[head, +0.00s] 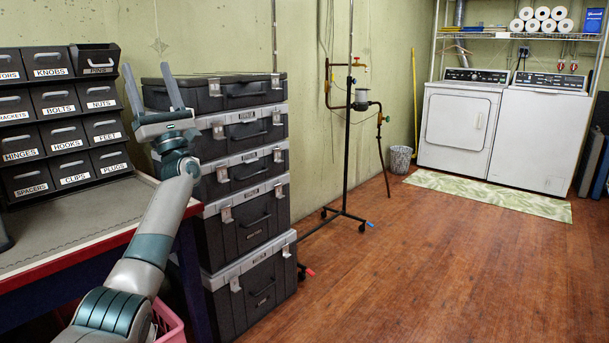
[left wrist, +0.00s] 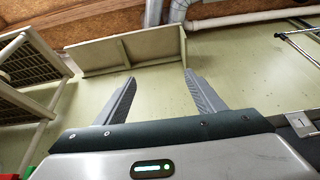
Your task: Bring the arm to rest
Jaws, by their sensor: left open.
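My left gripper (head: 155,90) is raised in the head view, in front of the stacked black toolboxes (head: 245,215) and beside the workbench. Its two grey fingers point up and stand apart, with nothing between them. The left wrist view also shows the open left gripper (left wrist: 155,95), its fingers against the green wall and a board under the ceiling. My left arm comes up from the bottom left, in front of the workbench edge. My right gripper is not in view.
A workbench (head: 60,225) with labelled black drawers (head: 65,120) stands at the left. A pink basket (head: 168,322) is below it. A black wheeled stand (head: 347,160) is right of the toolboxes. A washer and dryer (head: 460,125) stand at the back. The wooden floor is clear at right.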

